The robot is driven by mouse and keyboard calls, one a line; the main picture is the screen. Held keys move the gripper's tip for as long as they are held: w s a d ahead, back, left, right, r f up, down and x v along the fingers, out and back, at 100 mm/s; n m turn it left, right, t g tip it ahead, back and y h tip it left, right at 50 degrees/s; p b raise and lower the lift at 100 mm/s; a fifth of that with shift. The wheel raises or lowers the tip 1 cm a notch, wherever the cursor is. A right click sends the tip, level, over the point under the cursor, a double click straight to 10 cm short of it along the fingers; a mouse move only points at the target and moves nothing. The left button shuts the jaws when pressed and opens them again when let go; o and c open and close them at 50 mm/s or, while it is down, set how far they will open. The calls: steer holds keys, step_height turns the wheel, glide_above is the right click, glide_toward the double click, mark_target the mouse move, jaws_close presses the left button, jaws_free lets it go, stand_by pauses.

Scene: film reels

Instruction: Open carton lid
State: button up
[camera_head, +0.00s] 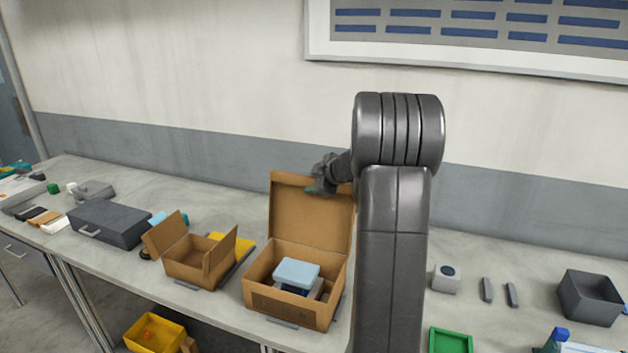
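A brown carton (290,308) stands on the table in the middle of the view. Its lid (305,215) stands raised at the back, about upright. A light blue-topped object (296,273) lies inside the carton with darker and grey parts under it. My gripper (318,186) is at the top edge of the lid, near its upper right; it looks to be touching or just in front of the lid. Its fingers are small and dark, so I cannot tell whether they are open or shut. My arm hides the area right of the carton.
A smaller open carton (195,268) with raised flaps stands left of it, beside a yellow item (232,245). A dark grey case (108,223) lies farther left. A grey bin (590,298), a green tray (450,341) and a small grey box (446,279) are on the right.

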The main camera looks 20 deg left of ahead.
steer(key=shift+o, duration=0.8)
steer(key=shift+f, duration=0.5)
steer(key=shift+r, duration=0.15)
steer(key=shift+s+d+r, duration=0.15)
steer(key=shift+d+r, duration=0.15)
steer(key=shift+d, duration=0.1)
steer(key=v, duration=1.3)
